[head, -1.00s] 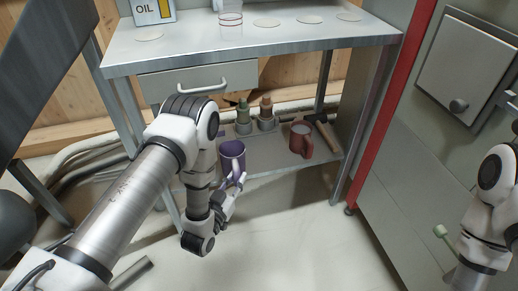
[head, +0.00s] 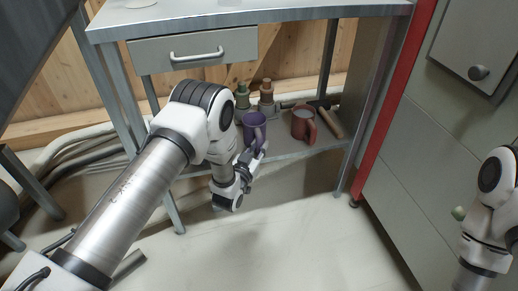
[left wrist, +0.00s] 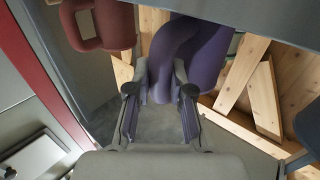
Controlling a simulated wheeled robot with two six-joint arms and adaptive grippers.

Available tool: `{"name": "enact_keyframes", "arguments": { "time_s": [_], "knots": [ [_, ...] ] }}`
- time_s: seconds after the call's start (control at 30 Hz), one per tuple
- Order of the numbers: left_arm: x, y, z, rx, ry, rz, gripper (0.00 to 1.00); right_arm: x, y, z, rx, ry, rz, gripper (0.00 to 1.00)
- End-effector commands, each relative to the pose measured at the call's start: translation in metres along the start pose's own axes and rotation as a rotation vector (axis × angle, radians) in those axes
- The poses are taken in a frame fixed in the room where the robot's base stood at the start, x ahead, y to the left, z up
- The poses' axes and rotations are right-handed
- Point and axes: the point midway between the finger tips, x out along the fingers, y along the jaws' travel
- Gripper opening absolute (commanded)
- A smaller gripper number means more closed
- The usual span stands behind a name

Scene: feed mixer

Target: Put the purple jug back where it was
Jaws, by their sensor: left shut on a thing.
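The purple jug (head: 254,130) is upright at the lower shelf (head: 292,150) of the metal bench, left of the red jug (head: 303,123). My left gripper (head: 251,160) is in front of it, shut on its handle. I cannot tell whether its base touches the shelf. In the left wrist view the purple jug (left wrist: 205,55) fills the top middle, with its handle between the fingers (left wrist: 152,75). The red jug (left wrist: 105,25) is at the top left there. My right arm shows at the right edge, but its gripper is out of view.
Two bottle-like things, one green (head: 242,95) and one brown (head: 266,92), stand behind the purple jug. A hammer-like tool (head: 329,118) lies right of the red jug. The drawer (head: 195,50) and bench top are above. The floor in front is clear.

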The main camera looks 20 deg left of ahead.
Motion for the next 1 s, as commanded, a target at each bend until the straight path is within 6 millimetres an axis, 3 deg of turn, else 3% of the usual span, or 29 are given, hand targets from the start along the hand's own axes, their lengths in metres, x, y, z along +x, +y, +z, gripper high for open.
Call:
{"name": "enact_keyframes", "arguments": {
  "time_s": [0.1, 0.13, 0.17, 0.2, 0.57, 0.67, 1.0],
  "knots": [
    [0.0, 0.0, 0.003, 0.0, 0.001, 0.0, 0.0, 0.002, 0.0, 0.0, 0.0, 0.0, 0.0, 0.4],
    [0.0, 0.0, 0.002, 0.0, 0.0, 0.0, 0.32, 0.001, 0.0, 0.0, 0.0, 0.0, 0.0, 0.4],
    [0.0, 0.0, 0.002, 0.0, 0.0, 0.0, 0.42, 0.001, 0.0, 0.0, 0.0, 0.0, 0.0, 0.4],
    [0.0, 0.0, 0.001, 0.0, 0.0, 0.0, 0.46, 0.001, 0.0, 0.0, 0.0, 0.0, 0.0, 0.4],
    [-0.005, 0.0, -0.002, 0.0, -0.001, 0.0, 0.46, -0.004, 0.0, 0.0, 0.0, -0.001, 0.0, 0.4],
    [-0.021, 0.0, -0.003, 0.0, -0.004, 0.0, 0.46, -0.013, 0.0, 0.0, 0.0, -0.001, 0.0, 0.4],
    [-0.104, 0.0, -0.003, 0.0, -0.003, -0.001, 0.46, -0.044, 0.0, 0.0, 0.0, 0.0, 0.0, 0.4]
  ]
}}
